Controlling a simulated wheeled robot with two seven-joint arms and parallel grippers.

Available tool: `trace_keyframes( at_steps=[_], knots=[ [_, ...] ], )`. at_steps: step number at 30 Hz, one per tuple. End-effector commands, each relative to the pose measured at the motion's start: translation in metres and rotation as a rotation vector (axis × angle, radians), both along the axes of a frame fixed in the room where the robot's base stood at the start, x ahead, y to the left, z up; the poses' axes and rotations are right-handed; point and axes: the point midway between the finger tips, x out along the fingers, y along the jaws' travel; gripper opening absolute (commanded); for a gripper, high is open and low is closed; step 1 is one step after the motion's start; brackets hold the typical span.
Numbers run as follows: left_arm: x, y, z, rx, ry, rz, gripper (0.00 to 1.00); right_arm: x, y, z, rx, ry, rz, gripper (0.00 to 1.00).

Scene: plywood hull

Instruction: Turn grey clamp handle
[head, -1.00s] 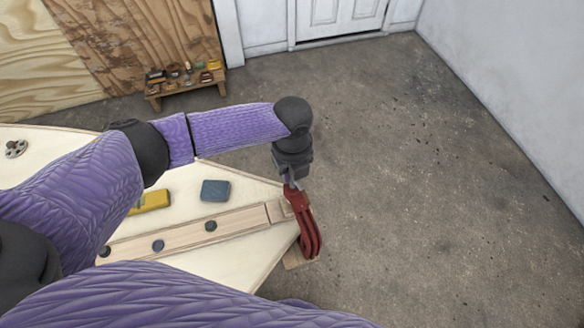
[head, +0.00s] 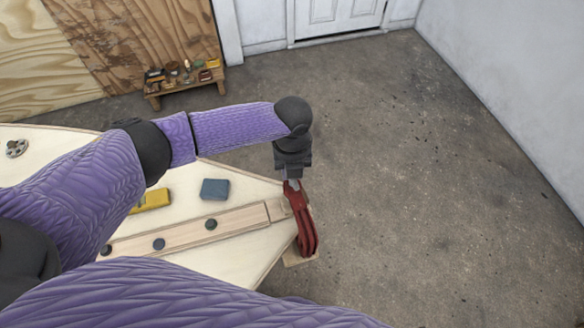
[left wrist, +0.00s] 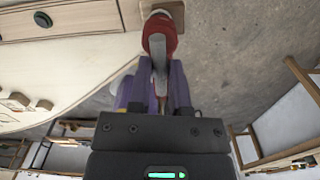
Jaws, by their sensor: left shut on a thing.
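A red clamp (head: 305,222) sits at the pointed right end of the plywood hull panel (head: 225,262), on its edge. My left gripper (head: 291,184) comes down from above and is shut at the clamp's upper end. In the left wrist view the clamp's grey handle (left wrist: 159,72) runs from the red clamp body (left wrist: 158,35) back between the fingers of my left gripper (left wrist: 160,95). The fingertips are partly hidden there. My right gripper is out of view.
A wooden strip (head: 190,232) with dark round knobs runs along the panel to the clamp. A blue block (head: 215,189) and a yellow tool (head: 153,199) lie on the panel. A low bench (head: 185,84) with small items stands by the wall. The floor at right is clear.

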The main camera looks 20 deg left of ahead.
Motion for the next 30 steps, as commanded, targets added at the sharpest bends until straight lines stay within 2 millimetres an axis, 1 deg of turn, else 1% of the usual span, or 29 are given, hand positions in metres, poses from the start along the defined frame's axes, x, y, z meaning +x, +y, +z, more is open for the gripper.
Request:
trace_keyframes(
  at_steps=[3, 4, 5, 6, 8, 9, 17, 19, 20, 24, 27, 30],
  knots=[
    [0.000, 0.000, 0.000, 0.000, 0.000, 0.001, 0.00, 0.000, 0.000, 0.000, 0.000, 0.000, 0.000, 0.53],
    [0.000, 0.000, 0.000, 0.000, 0.000, 0.001, 0.26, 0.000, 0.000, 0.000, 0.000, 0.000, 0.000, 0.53],
    [0.000, 0.000, 0.000, 0.000, 0.000, 0.001, 0.32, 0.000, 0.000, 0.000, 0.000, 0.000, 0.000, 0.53],
    [0.000, 0.000, 0.000, 0.000, 0.000, 0.001, 0.40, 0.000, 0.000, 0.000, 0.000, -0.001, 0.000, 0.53],
    [0.000, 0.000, 0.000, 0.000, 0.000, 0.001, 0.53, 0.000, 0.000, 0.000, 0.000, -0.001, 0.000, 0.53],
    [0.000, 0.000, 0.000, 0.000, 0.000, 0.001, 0.61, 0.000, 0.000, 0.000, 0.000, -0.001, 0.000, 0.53],
    [0.000, 0.000, 0.001, 0.000, 0.000, 0.001, 0.62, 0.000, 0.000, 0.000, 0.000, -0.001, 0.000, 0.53],
    [0.000, 0.000, 0.008, -0.001, -0.002, 0.002, 0.62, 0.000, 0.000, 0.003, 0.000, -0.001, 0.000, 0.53],
    [0.001, 0.000, 0.013, -0.002, -0.002, 0.001, 0.62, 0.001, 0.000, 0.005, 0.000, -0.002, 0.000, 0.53],
    [0.001, 0.000, 0.051, -0.002, -0.004, 0.000, 0.62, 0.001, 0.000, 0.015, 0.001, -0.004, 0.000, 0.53],
    [0.001, 0.000, 0.075, -0.002, -0.004, 0.001, 0.62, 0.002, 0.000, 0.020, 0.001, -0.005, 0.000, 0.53],
    [0.000, 0.000, 0.091, -0.001, -0.002, 0.001, 0.62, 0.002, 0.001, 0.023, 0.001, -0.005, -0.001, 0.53]
  ],
)
